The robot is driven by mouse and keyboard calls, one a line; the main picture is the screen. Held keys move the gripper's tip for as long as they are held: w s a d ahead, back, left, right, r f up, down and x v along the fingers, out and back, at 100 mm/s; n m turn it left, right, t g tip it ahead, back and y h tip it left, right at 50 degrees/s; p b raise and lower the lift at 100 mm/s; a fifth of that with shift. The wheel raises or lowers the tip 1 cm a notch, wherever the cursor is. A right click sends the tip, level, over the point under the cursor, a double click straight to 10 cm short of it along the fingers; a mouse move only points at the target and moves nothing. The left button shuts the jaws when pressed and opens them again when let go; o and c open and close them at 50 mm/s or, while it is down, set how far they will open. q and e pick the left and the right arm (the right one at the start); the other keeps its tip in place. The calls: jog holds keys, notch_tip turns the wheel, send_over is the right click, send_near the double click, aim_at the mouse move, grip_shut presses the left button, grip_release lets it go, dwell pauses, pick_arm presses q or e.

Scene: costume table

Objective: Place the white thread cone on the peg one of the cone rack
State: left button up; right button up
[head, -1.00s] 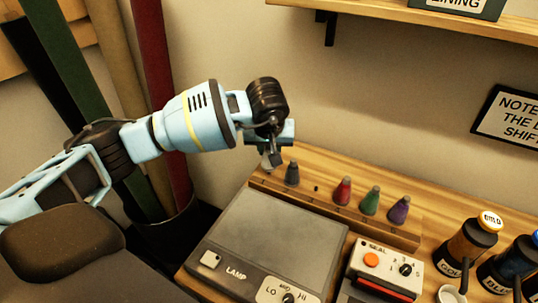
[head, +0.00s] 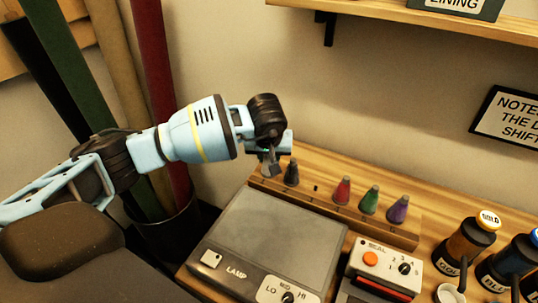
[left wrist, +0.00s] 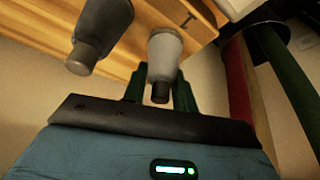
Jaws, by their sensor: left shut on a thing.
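My left gripper (head: 270,158) is at the left end of the wooden cone rack (head: 345,219), shut on the white thread cone (head: 269,170). In the left wrist view the white thread cone (left wrist: 165,52) looks pale grey, its dark tip between the green fingers (left wrist: 160,90). The cone is over the rack's left-end position; I cannot tell whether its base is around a peg. A dark grey cone (head: 291,173) stands just right of it, and also shows in the left wrist view (left wrist: 94,35). My right gripper is not in view.
An empty dark peg (head: 317,188) separates the grey cone from red (head: 342,190), green (head: 370,200) and purple (head: 399,209) cones. A lamp box (head: 275,245) and a seal device (head: 385,265) stand in front. Fabric rolls (head: 160,80) stand left.

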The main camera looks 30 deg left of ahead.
pick_arm(q)
jog(key=o, duration=1)
jog(key=shift+c, duration=0.2)
jog(key=shift+r, duration=0.3)
jog(key=v, duration=1.1)
jog(key=shift+r+p, duration=0.3)
jog(key=shift+p, duration=0.1)
jog(key=shift+s+d, duration=0.1)
jog(key=shift+s, duration=0.05)
